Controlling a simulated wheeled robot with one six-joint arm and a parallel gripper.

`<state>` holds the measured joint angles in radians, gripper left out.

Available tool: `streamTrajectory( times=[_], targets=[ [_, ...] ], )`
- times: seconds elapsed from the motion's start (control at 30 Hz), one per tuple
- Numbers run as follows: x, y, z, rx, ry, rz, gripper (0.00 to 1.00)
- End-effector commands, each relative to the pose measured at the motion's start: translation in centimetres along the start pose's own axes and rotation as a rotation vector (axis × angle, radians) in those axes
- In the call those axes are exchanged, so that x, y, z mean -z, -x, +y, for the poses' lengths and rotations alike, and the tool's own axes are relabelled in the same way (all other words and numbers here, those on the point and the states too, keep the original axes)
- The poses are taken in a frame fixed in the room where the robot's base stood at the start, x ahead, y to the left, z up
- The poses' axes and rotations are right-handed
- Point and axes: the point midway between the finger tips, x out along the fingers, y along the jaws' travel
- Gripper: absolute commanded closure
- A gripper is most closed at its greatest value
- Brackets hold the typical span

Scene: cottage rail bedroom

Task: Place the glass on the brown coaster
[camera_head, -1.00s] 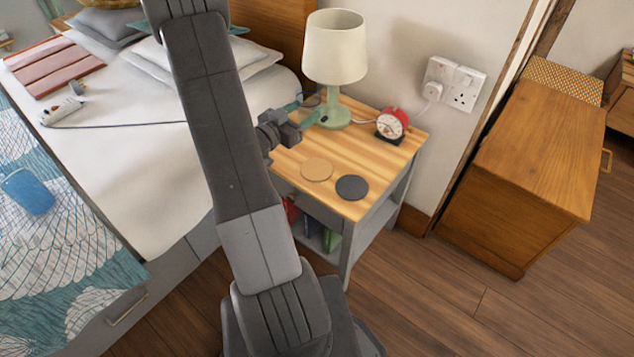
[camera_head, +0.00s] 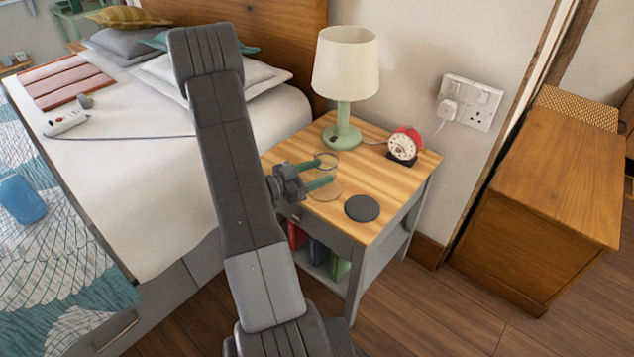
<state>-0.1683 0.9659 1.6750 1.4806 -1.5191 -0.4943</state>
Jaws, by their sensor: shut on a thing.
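My gripper (camera_head: 325,172), with green fingers, reaches over the nightstand from the left. It is shut on the clear glass (camera_head: 329,169), which is faint and looks upright. The brown coaster (camera_head: 330,194) lies on the nightstand top, partly hidden by a finger and seen partly through the glass. The glass overlaps the brown coaster in the picture. I cannot tell whether its base touches the coaster. The dark coaster (camera_head: 362,208) lies just right of the brown one, nearer the front edge, with nothing on it.
A lamp (camera_head: 345,75) with a green base stands at the back of the wooden nightstand (camera_head: 391,188). A red alarm clock (camera_head: 404,145) stands at its back right. The bed (camera_head: 130,170) is to the left, a wooden cabinet (camera_head: 555,175) to the right. Books fill the lower shelf.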

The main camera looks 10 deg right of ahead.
Motion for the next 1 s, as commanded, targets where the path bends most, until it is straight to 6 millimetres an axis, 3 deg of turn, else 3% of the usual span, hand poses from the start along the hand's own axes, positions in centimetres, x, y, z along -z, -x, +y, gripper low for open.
streamTrajectory(
  times=[0.13, 0.57, 0.6, 0.7, 1.0],
  targets=[
    [-2.4, 0.0, 0.0, 0.000, 0.004, 0.000, 0.75],
    [-3.1, 0.0, 0.0, 0.000, 0.001, 0.000, 0.75],
    [-3.0, 0.0, 0.0, 0.000, 0.001, 0.000, 0.39],
    [-2.9, 0.0, 0.0, 0.000, 0.001, 0.000, 0.23],
    [-2.7, 0.0, 0.0, 0.000, 0.001, 0.000, 0.23]
  ],
)
